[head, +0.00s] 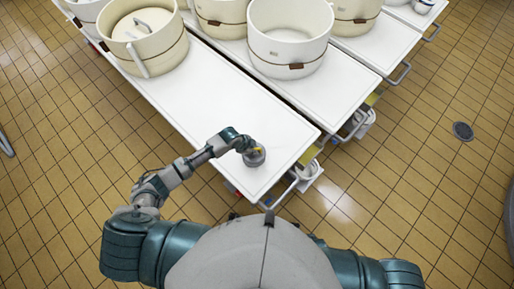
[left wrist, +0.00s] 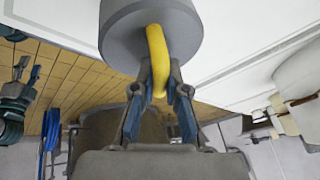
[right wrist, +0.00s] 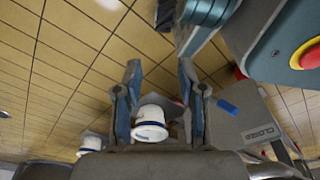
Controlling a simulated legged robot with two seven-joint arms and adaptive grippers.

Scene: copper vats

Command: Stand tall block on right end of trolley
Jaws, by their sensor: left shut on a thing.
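A grey round block (head: 254,157) with a yellow handle is at the right end of the nearest white trolley (head: 225,105). In the left wrist view the grey block (left wrist: 150,35) fills the top middle, with its yellow handle (left wrist: 157,60) curving down between the fingers. My left gripper (head: 247,147) is shut on this handle; it also shows in the left wrist view (left wrist: 160,85). I cannot tell whether the block touches the trolley top. My right gripper (right wrist: 158,80) is open in the right wrist view and hidden in the head view.
A cream vat (head: 145,38) stands at the trolley's far left end. A white vat (head: 288,40) stands on the trolley behind. The near trolley's middle is clear. A metal rail (head: 281,190) runs at its right end. A floor drain (head: 462,131) lies at right.

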